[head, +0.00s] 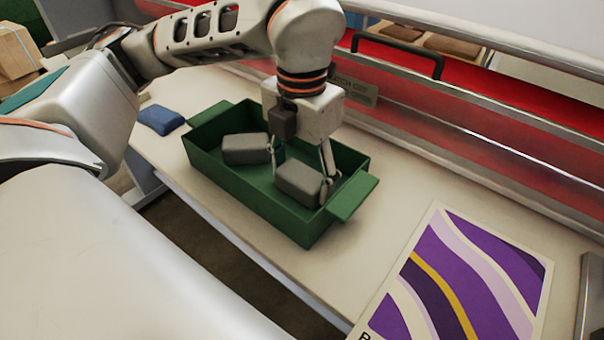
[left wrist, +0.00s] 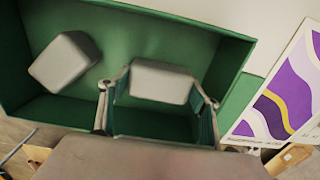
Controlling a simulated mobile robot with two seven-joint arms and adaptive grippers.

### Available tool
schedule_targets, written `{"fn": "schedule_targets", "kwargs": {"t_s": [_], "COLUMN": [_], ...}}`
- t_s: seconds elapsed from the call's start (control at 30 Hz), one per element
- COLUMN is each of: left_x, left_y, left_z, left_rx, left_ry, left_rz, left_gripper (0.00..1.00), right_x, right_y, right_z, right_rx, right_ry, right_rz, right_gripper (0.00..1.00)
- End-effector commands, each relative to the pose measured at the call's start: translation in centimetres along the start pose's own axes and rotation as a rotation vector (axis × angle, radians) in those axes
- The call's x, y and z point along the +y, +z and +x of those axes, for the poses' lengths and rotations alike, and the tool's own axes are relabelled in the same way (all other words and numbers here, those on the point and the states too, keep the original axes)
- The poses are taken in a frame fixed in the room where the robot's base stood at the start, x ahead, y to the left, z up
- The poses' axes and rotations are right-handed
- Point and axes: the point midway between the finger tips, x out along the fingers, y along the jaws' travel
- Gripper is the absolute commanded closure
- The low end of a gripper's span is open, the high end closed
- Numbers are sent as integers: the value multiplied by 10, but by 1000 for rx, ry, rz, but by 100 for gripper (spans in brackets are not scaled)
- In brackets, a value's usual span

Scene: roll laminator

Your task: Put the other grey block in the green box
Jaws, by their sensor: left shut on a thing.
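The green box (head: 279,211) stands on the pale table in the head view. One grey block (head: 245,149) lies inside it toward the left. My left gripper (head: 302,182) reaches down into the box and is shut on the other grey block (head: 298,180), in the right part of the box. In the left wrist view the held grey block (left wrist: 161,82) is between the two fingers (left wrist: 158,103), and the loose grey block (left wrist: 64,62) is at the left of the green box (left wrist: 200,35). I cannot tell whether the held block touches the box floor. My right gripper is in neither view.
A purple patterned poster (head: 462,285) lies to the right. The red machine with metal rails (head: 480,150) runs behind the box. Bare table shows between box and poster.

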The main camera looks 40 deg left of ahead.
Motion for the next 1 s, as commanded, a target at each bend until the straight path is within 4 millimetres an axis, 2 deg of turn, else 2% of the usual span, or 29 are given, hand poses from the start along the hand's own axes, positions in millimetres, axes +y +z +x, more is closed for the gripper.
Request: {"fn": "schedule_targets", "kwargs": {"t_s": [0.03, 0.07, 0.33, 0.47, 0.8, 1.0], "left_x": [0, 0, 0, 0, 0, 0], "left_y": [0, 0, 0, 0, 1, 0], "left_z": [2, 2, 1, -6, -57, -74], "left_rx": [-1, 0, 0, -2, -4, -2], "left_ry": [0, 0, 0, 0, 1, 1], "left_rz": [0, 0, 0, 0, 0, 0], "left_gripper": [77, 31, 31, 31, 31, 31], "right_x": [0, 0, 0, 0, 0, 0], "right_y": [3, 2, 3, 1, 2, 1], "right_z": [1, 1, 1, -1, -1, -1], "right_rx": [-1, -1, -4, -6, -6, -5], "right_ry": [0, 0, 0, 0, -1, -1], "right_rz": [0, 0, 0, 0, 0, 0], "right_gripper": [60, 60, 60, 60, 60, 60]}}
